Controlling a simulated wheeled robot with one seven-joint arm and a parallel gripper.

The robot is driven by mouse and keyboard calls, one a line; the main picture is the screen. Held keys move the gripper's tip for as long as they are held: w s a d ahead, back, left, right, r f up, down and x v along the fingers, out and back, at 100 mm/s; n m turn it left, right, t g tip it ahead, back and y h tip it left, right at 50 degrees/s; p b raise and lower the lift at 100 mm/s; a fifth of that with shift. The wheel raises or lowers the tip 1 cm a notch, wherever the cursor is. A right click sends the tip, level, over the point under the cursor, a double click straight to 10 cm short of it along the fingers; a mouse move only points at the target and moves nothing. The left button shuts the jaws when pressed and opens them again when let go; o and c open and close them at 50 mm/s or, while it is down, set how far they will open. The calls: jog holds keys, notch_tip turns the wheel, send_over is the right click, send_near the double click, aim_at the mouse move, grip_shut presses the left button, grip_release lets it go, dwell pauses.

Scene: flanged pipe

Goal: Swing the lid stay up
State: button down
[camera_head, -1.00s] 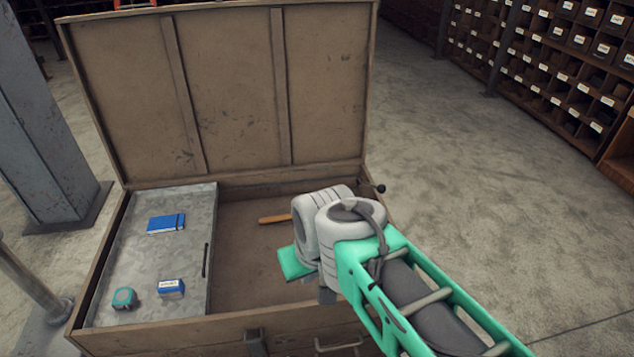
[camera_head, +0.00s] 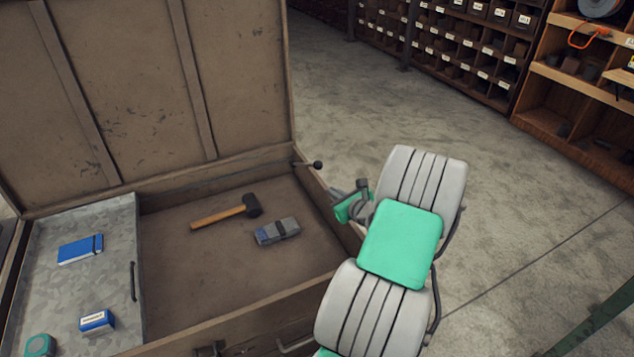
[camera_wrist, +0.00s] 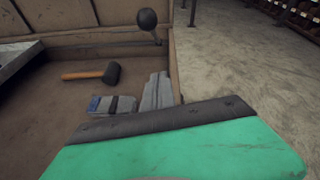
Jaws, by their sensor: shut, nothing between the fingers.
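The lid stay (camera_head: 318,165) shows as a short thin rod with a black ball knob at the chest's right wall, near the hinge side of the open lid (camera_head: 140,90). In the wrist view its ball knob (camera_wrist: 147,19) stands at the top centre, beyond my fingertips. My gripper (camera_head: 337,194) is beside the chest's right wall, a little nearer than the knob and apart from it. Its grey fingers (camera_wrist: 158,82) are together with nothing between them. My arm hides part of the chest's right front side.
In the chest lie a mallet (camera_head: 222,212), a grey-blue block-like item (camera_head: 277,231) and a grey tray (camera_head: 75,290) with small blue items. The chest's right wall (camera_head: 325,203) rises beside my gripper. Open floor (camera_head: 530,190) lies to the right, with shelving behind.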

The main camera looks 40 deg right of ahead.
jog(key=w+d+p, duration=0.1)
jog(key=w+d, duration=0.1)
jog(key=w, duration=0.9)
jog(key=shift+w, duration=0.15)
